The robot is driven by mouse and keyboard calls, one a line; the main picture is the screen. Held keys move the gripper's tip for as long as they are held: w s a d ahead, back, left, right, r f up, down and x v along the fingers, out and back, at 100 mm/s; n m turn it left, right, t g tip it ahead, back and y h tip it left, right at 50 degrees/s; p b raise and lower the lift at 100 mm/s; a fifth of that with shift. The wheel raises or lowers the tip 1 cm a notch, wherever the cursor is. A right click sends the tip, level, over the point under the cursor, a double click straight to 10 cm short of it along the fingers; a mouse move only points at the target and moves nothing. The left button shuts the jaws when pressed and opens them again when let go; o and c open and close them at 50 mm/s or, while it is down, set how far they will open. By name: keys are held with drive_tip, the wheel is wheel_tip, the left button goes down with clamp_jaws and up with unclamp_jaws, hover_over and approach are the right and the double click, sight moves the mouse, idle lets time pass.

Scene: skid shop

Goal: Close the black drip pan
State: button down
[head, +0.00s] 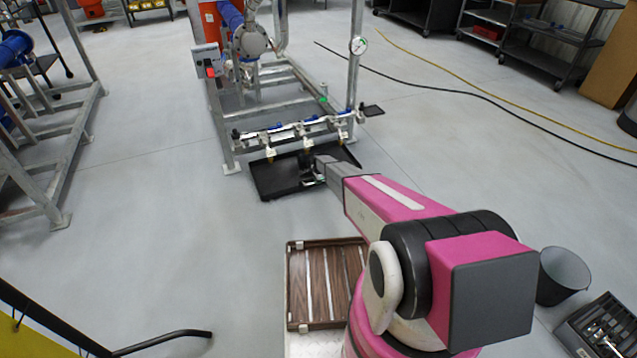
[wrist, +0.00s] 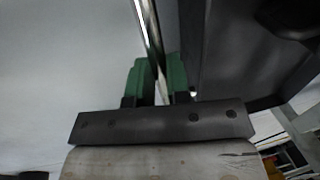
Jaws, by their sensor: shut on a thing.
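The black drip pan (head: 275,182) is a shallow dark tray low at the front of the metal skid frame, sticking out below the row of valves. In the wrist view the pan (wrist: 240,50) fills the right side. My gripper (head: 314,180) is at the pan's front edge. In the wrist view its two green-padded fingers (wrist: 160,80) are shut on a thin shiny bar (wrist: 147,25), which appears to be the pan's handle. How the bar joins the pan is hidden.
The skid frame (head: 228,150) stands behind the pan, with a valve row (head: 300,132) above it. A brown slatted tray (head: 325,285) lies near my base. A dark bucket (head: 563,275) stands at right. Hoses cross the floor at upper right. Floor left of the pan is clear.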

drive_tip(key=shift+w+a, duration=0.1)
drive_tip(key=shift+w, duration=0.25)
drive_tip(key=c, duration=1.1)
unclamp_jaws()
drive_tip(key=shift+s+r, duration=0.1)
drive_tip(key=shift+s+r, duration=0.2)
drive_tip(key=shift+r, duration=0.4)
wheel_tip(320, 180, up, 9)
drive_tip(key=s, duration=0.1)
drive_tip(key=shift+s+d, duration=0.2)
drive_tip(key=shift+d, duration=0.15)
drive_tip(key=shift+r, duration=0.15)
